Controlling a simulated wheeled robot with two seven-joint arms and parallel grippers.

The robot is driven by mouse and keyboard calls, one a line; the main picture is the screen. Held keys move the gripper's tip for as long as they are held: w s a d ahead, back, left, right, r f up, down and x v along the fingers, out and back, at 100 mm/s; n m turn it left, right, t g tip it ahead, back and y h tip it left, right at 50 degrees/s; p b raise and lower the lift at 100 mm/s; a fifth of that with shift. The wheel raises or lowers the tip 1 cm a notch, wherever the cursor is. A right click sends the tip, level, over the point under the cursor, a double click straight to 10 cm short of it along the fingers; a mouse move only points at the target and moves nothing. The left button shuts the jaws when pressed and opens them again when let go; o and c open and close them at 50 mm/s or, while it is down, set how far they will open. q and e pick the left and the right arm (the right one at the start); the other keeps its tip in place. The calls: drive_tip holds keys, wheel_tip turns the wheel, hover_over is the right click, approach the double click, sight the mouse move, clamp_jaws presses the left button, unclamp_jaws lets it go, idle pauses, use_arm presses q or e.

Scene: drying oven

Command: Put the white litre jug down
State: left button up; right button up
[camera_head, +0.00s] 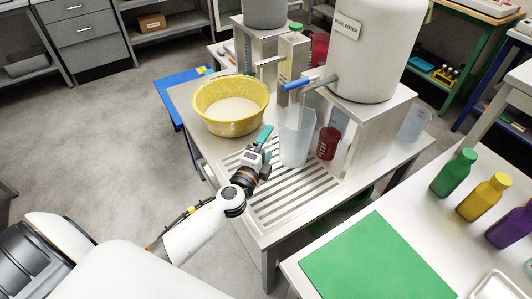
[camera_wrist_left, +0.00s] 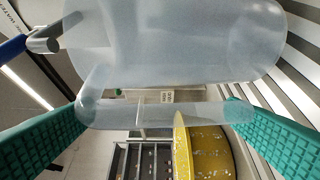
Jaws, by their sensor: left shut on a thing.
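The translucent white litre jug (camera_head: 297,138) is upright below the blue-handled tap (camera_head: 296,84) of the large grey water tank (camera_head: 375,45). Its base is at the slatted drain area (camera_head: 270,195) of the metal table; I cannot tell whether it touches. My left gripper (camera_head: 267,146) is to the left of the jug, shut on its handle. In the left wrist view the jug's body (camera_wrist_left: 175,40) fills the top, and its handle (camera_wrist_left: 160,115) runs between the teal fingers. My right gripper is not in view.
A yellow basin (camera_head: 232,130) with pale contents stands on the table left of the jug. A dark red beaker (camera_head: 328,143) stands close to its right. Slats in front are clear. A green mat (camera_head: 375,260) lies on the nearer bench.

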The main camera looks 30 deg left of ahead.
use_arm(q)
drive_tip(key=shift+f+b, duration=0.55)
drive_tip(key=shift+f, duration=1.05)
drive_tip(key=shift+s+f, duration=0.1)
drive_tip(key=shift+f, duration=0.05)
drive_tip(key=o, duration=0.9)
drive_tip(key=shift+c, duration=0.2)
drive_tip(key=s+b, duration=0.3)
drive_tip(key=s, duration=0.9)
drive_tip(key=shift+d+r, duration=0.2)
drive_tip(key=shift+d, duration=0.15)
